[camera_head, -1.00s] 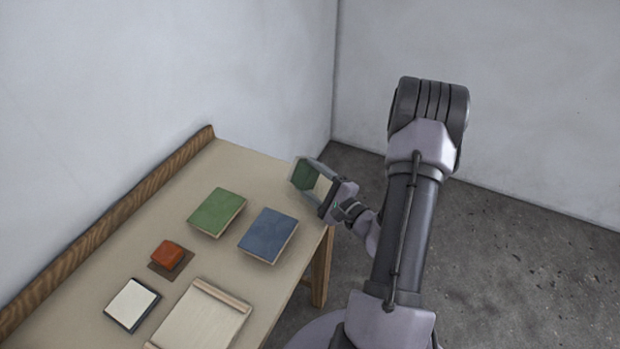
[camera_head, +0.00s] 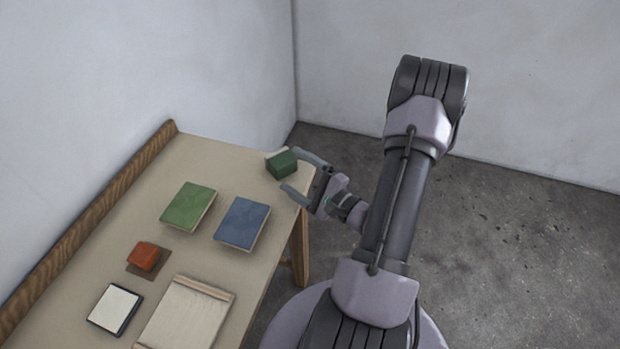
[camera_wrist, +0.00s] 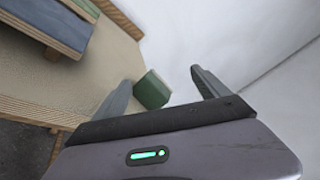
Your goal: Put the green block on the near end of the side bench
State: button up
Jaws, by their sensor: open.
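The small dark green block (camera_head: 282,165) appears to rest on the bench top (camera_head: 235,157), close to the corner at its far end in the head view. My gripper (camera_head: 291,169) is open beside that corner, its fingers pointing at the block. In the wrist view the green block (camera_wrist: 152,90) is just ahead of my gripper (camera_wrist: 162,80), between the finger lines and closer to the left finger. A gap shows between the block and the right finger. Whether the left finger touches it I cannot tell.
On the bench are a flat green panel (camera_head: 188,206), a blue panel (camera_head: 242,222), a red block (camera_head: 143,256) on a brown square, a white tile (camera_head: 115,309) and a railed wooden board (camera_head: 188,313). A wooden ledge (camera_head: 90,210) runs along the wall. The floor at right is clear.

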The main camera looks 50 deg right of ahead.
jog(key=s, duration=0.6)
jog(key=w+a+r+n+g+y, duration=0.45)
jog(key=a+r+n+y, duration=0.35)
jog(key=a, duration=0.4)
jog(key=s+a+r+n+g+y, duration=0.1)
jog(key=s+a+r+n+g, duration=0.15)
jog(key=a+g, duration=0.35)
jog(key=s+a+r+n+g+y, duration=0.15)
jog(key=a+n+g, duration=0.25)
jog(key=a, duration=0.5)
jog(key=s+a+r+n+t+h, duration=0.2)
jog(key=s+r+n+h, duration=0.3)
jog(key=r+h, duration=0.2)
jog(key=shift+a+r+h, duration=0.25)
jog(key=shift+h, duration=0.5)
